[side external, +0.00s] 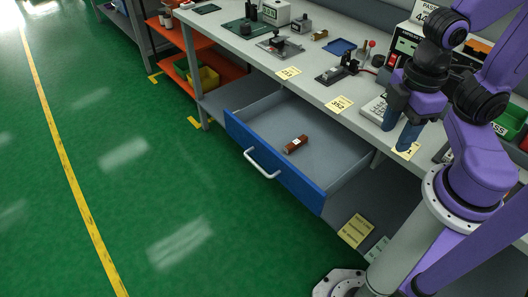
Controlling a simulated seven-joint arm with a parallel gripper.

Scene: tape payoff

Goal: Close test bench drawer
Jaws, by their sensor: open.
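The test bench drawer (275,173) has a blue front and a grey inside. It is pulled out from under the bench top (262,60). Its white bar handle (261,164) is on the blue front, which faces the green floor. A small brown item with a white label (296,144) lies inside the drawer. My gripper (398,138) is open, with blue fingers pointing down. It is over the right part of the bench, to the right of the drawer and apart from its handle. Nothing shows between the fingers.
Small fixtures and devices, such as a black clamp fixture (339,70), stand on the bench top. An orange shelf unit (190,58) with a yellow bin (208,78) stands at the upper left. The green floor (130,170) in front of the drawer is clear.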

